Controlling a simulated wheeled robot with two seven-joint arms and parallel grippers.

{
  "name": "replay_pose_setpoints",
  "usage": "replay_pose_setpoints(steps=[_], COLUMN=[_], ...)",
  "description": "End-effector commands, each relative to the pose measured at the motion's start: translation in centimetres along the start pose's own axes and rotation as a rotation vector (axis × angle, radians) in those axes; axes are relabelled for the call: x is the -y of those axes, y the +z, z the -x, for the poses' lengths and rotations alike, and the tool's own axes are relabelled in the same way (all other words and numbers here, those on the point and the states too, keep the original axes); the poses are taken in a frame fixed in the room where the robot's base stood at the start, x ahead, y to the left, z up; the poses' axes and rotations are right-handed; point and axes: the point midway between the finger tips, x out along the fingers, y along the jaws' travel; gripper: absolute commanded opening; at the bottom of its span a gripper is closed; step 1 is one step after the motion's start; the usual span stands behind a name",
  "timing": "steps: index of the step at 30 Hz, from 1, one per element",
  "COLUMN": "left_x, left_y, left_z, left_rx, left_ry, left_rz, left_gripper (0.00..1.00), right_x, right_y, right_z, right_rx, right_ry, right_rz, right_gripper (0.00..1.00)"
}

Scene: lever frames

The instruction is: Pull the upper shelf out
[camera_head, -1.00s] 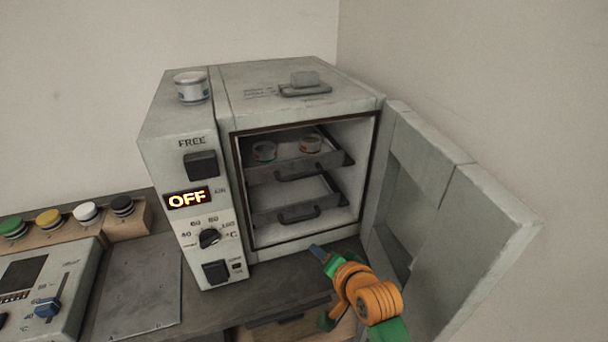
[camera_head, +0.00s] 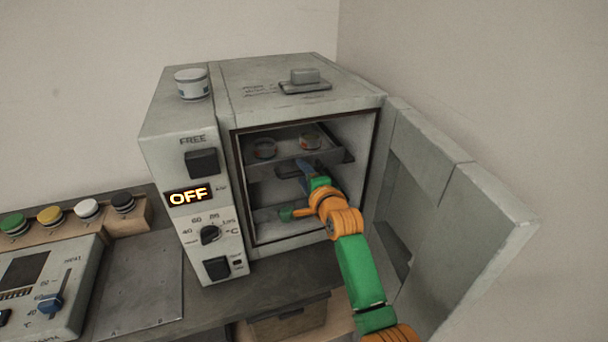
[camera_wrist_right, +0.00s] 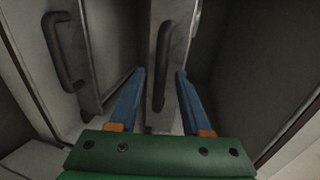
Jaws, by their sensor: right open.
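Contact with the handle cannot be told. A second handle (camera_wrist_right: 62,52), of the lower shelf, shows at the left there. My left gripper is not in view.
The oven door (camera_head: 455,220) stands open at the right, close to my right arm. The oven front panel (camera_head: 205,225) reads OFF. A can (camera_head: 191,83) stands on the oven top. A control box (camera_head: 40,285) and several coloured buttons are at the left.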

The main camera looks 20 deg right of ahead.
Motion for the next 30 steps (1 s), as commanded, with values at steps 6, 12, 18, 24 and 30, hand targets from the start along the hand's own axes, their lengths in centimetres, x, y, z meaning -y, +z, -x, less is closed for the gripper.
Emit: replay_pose_setpoints(steps=[6, 12, 18, 24, 30], left_x=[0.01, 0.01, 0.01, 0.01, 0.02], left_y=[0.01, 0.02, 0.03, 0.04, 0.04], left_z=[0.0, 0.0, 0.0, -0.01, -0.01], left_rx=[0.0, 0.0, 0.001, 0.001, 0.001], left_ry=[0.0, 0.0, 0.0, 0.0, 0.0], left_rz=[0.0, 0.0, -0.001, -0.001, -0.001], left_gripper=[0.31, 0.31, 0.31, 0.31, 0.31], right_x=[-0.02, -0.04, -0.06, -0.08, -0.09], right_y=[0.0, 0.0, 0.0, 0.0, 0.0], right_z=[0.03, 0.04, 0.04, 0.04, 0.04], right_rx=[0.0, 0.0, 0.0, 0.0, 0.0], right_ry=[0.0, 0.001, 0.001, 0.002, 0.002], right_rz=[0.001, 0.001, 0.001, 0.001, 0.001], right_gripper=[0.18, 0.0, 0.0, 0.0, 0.0])
